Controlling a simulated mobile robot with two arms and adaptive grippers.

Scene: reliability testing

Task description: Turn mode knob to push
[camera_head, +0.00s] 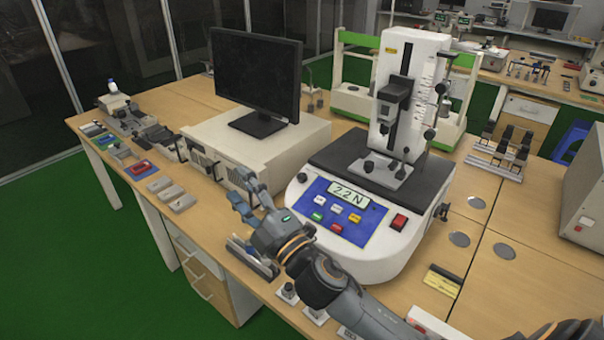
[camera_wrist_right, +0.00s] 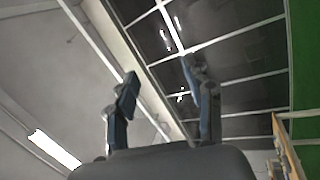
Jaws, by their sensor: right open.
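The test machine (camera_head: 330,262) stands on the table with a blue panel (camera_head: 318,222), a display reading 2.2 N (camera_head: 349,194), several coloured buttons and a red switch (camera_head: 399,221). A small dark knob (camera_head: 302,178) shows at its left side and another dark knob (camera_head: 442,211) at its right side. I cannot tell which is the mode knob, and no "push" label is readable. My right gripper (camera_head: 238,187) is open and empty, left of the panel and apart from both knobs. In the right wrist view its two fingers (camera_wrist_right: 160,80) are spread with nothing between them. My left gripper is not in view.
A monitor (camera_head: 256,75) stands on a pale box (camera_head: 262,150) behind the gripper. Small metal parts (camera_head: 183,203) and fixtures lie at the table's left. A yellow-and-black block (camera_head: 442,281) lies right of the machine. Clamps (camera_head: 500,150) stand at the back right.

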